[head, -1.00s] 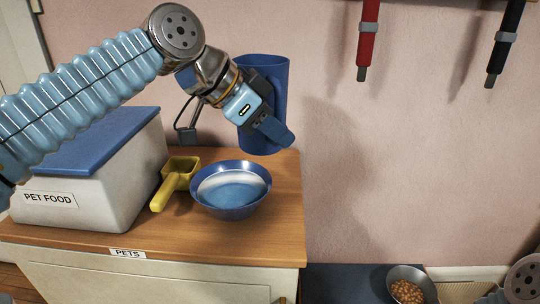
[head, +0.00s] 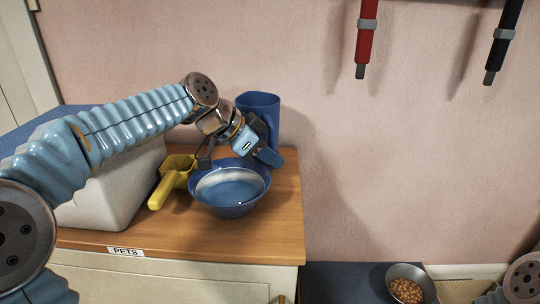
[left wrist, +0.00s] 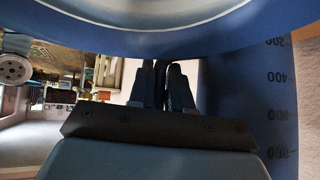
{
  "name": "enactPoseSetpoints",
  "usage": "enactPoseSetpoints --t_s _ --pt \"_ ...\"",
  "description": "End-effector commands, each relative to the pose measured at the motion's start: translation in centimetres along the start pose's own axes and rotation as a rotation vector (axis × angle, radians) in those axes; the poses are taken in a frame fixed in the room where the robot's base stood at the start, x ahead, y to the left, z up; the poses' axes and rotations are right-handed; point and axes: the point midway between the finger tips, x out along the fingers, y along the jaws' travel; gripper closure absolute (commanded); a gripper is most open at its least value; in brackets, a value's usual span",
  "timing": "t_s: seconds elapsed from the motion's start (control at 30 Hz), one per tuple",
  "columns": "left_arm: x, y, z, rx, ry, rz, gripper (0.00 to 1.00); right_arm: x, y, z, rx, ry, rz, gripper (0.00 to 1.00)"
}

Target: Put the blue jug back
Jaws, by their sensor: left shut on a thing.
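The blue jug (head: 263,104) is upright at the back right of the wooden cabinet top (head: 278,218), behind the blue bowl of water (head: 229,205). My left gripper (head: 268,156) is shut on the jug at its near side. The gripper and bowl hide the jug's base, so I cannot tell whether it touches the top. In the left wrist view the jug's wall with measuring marks (left wrist: 240,95) is at the right, the fingers (left wrist: 165,85) are close together, and the bowl (left wrist: 160,40) crosses the top. My right gripper is not in view.
A yellow scoop (head: 172,180) lies left of the bowl, beside the white pet food box (head: 115,185). A red tool (head: 366,35) and a black one (head: 502,40) hang on the wall. A bowl of kibble (head: 407,288) is low at right. The cabinet's front right is clear.

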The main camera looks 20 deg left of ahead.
Motion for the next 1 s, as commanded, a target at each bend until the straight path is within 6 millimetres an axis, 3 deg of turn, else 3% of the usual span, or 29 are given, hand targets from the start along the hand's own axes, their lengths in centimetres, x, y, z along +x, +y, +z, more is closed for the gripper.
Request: enactPoseSetpoints --t_s 0.17,0.2,0.37,0.73,1.0 --pt "0.1 0.0 0.1 0.001 0.001 -0.001 1.00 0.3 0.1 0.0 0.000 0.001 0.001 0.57" --pt "0.1 0.0 0.1 0.000 0.000 0.000 0.79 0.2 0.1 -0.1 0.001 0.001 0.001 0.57" --pt "0.1 0.0 0.1 0.000 -0.001 0.000 0.56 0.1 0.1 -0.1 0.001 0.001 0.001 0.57" --pt "-0.6 0.0 -0.1 0.001 0.000 -0.001 0.56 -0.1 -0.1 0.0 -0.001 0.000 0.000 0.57" --pt "-6.4 0.0 -0.1 0.001 0.002 -0.004 0.56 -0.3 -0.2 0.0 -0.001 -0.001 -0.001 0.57"
